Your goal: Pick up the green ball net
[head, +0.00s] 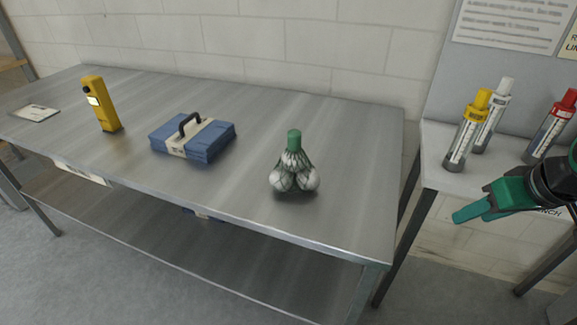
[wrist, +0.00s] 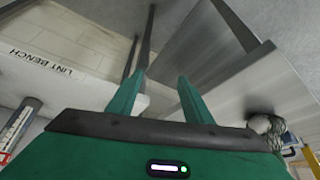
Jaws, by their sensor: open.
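The green ball net (head: 294,169) stands upright on the metal table, near its right end. It is a dark green net around several white balls, with a green top. Part of it also shows at the right edge of the wrist view (wrist: 262,124). My gripper (head: 460,216) is at the right of the head view, in front of the side bench and well apart from the net. In the wrist view its two green fingers (wrist: 160,90) are spread with nothing between them.
The metal table (head: 345,150) also holds a blue case (head: 215,140) with a dark handle, a yellow device (head: 101,105) and a flat card (head: 35,113). A bench (head: 432,172) at right holds several capped cylinders (head: 465,132). Bare tabletop surrounds the net.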

